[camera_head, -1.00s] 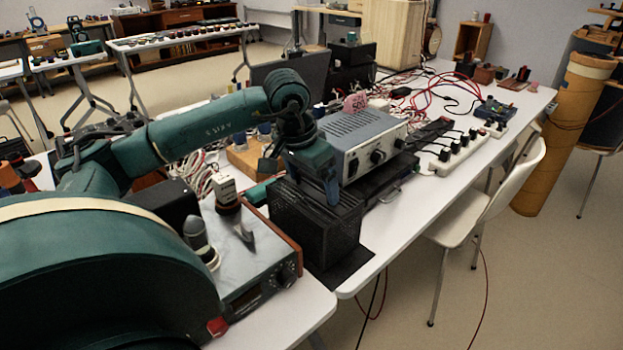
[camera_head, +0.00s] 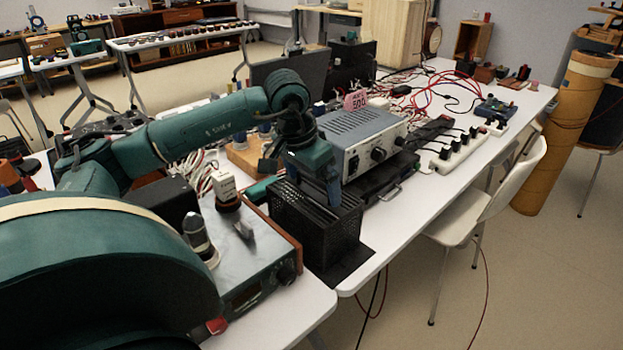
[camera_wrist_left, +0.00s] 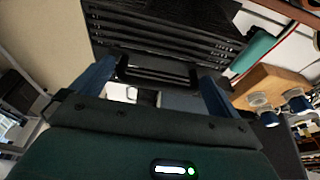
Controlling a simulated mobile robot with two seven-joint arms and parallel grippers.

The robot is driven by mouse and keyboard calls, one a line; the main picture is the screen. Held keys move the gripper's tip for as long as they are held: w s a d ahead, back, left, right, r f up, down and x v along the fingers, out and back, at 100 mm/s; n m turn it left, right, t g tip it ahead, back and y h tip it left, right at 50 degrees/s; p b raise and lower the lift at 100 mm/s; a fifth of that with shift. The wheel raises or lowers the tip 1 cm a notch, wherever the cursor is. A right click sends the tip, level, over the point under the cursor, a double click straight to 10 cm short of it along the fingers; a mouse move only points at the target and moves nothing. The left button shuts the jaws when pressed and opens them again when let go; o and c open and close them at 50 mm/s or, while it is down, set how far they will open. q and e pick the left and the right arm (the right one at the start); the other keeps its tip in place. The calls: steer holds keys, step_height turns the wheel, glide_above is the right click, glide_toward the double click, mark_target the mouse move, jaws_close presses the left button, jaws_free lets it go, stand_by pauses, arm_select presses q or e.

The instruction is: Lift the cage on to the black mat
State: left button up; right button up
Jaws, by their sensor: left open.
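The cage (camera_head: 318,232) is a black mesh box. It stands upright near the front edge of the white table, in the middle of the head view. The black mat (camera_head: 352,264) shows as a dark flat strip along its front right foot; the cage hides the rest. My left gripper (camera_head: 326,188) is at the top of the cage, pointing down. In the left wrist view the black slatted cage (camera_wrist_left: 165,38) fills the top, and the open blue fingers (camera_wrist_left: 155,88) stand on either side of a black handle. Contact cannot be told. My right gripper is not in view.
A grey instrument (camera_head: 365,140) with a pink tag stands behind the cage. A silver-topped box (camera_head: 245,255) with a probe on it stands to the left. A power strip (camera_head: 458,152) and red cables lie farther back. A white chair (camera_head: 500,195) stands at right.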

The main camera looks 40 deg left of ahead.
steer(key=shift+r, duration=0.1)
arm_select(q)
steer(key=p+v, duration=0.2)
steer(key=v, duration=1.1)
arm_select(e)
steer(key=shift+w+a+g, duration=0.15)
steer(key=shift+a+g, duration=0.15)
arm_select(q)
steer(key=shift+s+r, duration=0.1)
